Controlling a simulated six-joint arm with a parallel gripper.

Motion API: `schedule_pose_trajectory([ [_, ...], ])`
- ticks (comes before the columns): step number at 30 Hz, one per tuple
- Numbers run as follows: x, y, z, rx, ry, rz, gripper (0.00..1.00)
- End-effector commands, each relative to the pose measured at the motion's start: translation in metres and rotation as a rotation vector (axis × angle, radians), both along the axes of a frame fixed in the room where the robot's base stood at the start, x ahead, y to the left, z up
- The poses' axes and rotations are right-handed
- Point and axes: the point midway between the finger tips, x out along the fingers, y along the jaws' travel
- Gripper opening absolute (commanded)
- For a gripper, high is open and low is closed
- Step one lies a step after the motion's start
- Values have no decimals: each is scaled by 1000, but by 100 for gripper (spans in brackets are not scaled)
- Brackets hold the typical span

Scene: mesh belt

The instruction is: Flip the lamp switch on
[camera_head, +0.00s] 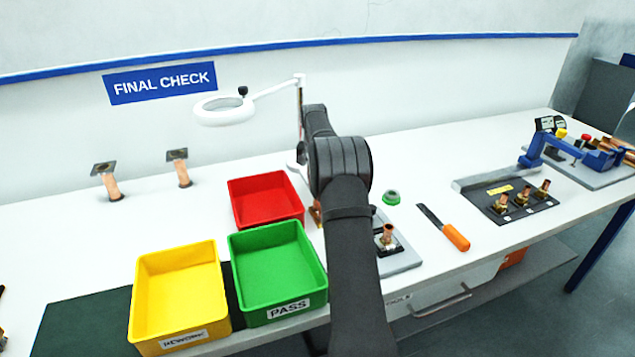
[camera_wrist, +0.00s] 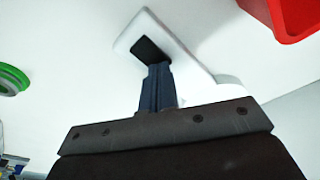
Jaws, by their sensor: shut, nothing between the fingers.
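The white magnifier lamp (camera_head: 225,109) stands at the back of the bench, its ring head reaching left on a jointed arm. Its white base (camera_wrist: 190,52) shows in the wrist view with a dark rectangular switch (camera_wrist: 147,47). I cannot tell which way the switch is tipped. My gripper (camera_wrist: 159,68) is shut and empty, its fingertips overlapping the switch's lower edge in the picture. Whether they touch it is unclear. In the head view my own arm hides the gripper, the switch and part of the lamp base.
A red bin (camera_head: 266,200) stands close left of my arm, with a green bin (camera_head: 278,272) and a yellow bin (camera_head: 181,293) nearer the front. A green ring (camera_head: 391,197) and an orange-handled tool (camera_head: 455,237) lie right of the arm.

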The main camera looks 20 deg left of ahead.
Motion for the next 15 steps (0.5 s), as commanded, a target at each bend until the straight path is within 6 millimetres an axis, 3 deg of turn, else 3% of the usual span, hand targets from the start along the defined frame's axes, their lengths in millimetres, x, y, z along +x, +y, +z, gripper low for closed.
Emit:
schedule_pose_trajectory([
  [8, 0, 0, -3, 0, 1, 0, 0],
  [15, 0, 0, 12, 0, 0, 0, 0],
])
